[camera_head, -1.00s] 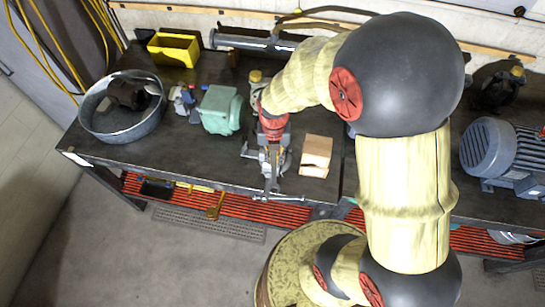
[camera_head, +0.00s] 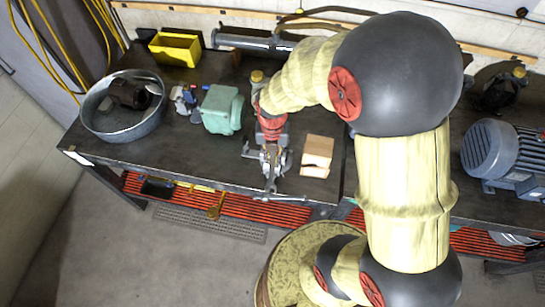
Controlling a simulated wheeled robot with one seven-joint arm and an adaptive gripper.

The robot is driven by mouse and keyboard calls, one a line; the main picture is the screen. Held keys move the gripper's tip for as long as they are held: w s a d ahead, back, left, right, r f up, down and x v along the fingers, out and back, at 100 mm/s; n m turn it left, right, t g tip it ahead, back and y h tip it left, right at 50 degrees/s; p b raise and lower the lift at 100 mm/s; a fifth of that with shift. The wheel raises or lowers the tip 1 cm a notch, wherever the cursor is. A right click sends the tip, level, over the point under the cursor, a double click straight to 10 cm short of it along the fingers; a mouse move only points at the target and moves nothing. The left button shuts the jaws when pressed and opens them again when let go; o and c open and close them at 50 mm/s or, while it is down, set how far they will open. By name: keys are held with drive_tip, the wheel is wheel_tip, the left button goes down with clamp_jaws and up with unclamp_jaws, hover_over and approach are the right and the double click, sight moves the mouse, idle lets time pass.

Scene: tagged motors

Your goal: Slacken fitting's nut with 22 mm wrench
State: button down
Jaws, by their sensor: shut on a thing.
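My gripper (camera_head: 270,158) is in the middle of the workbench, reaching down toward its front edge. It appears shut on a thin grey wrench (camera_head: 269,184), which is partly hidden by the gripper. A vise-like metal holder (camera_head: 284,168) stands at the gripper's fingers. A thin metal bar (camera_head: 285,198) sticks out at the bench's front edge below it. The fitting and its nut are too small or too hidden to make out, so I cannot tell whether the wrench touches the nut.
A green motor housing (camera_head: 222,109) and a round metal tub (camera_head: 92,128) are to the left. A yellow bin (camera_head: 174,48) is at the back, and a blue-grey motor (camera_head: 502,152) at the far right.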

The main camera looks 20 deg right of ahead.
drive_tip(key=shift+r+p, duration=0.5)
drive_tip(key=shift+r, duration=0.3)
drive_tip(key=shift+r+p, duration=0.65)
drive_tip(key=shift+r, duration=0.25)
drive_tip(key=shift+a, duration=0.1)
drive_tip(key=shift+w+a+m, duration=0.5)
drive_tip(key=shift+a+m, duration=0.1)
drive_tip(key=shift+m, duration=0.2)
drive_tip(key=shift+w+a+m, duration=0.45)
drive_tip(key=shift+a+m, duration=0.15)
drive_tip(key=shift+m, duration=0.2)
drive_tip(key=w+a+m+b, duration=0.1)
drive_tip(key=w+a+m, duration=0.2)
drive_tip(key=w+m, duration=0.5)
drive_tip(key=shift+a+m, duration=0.2)
drive_tip(key=shift+m, duration=0.4)
drive_tip(key=shift+f+b, duration=0.9)
drive_tip(key=shift+f, duration=0.4)
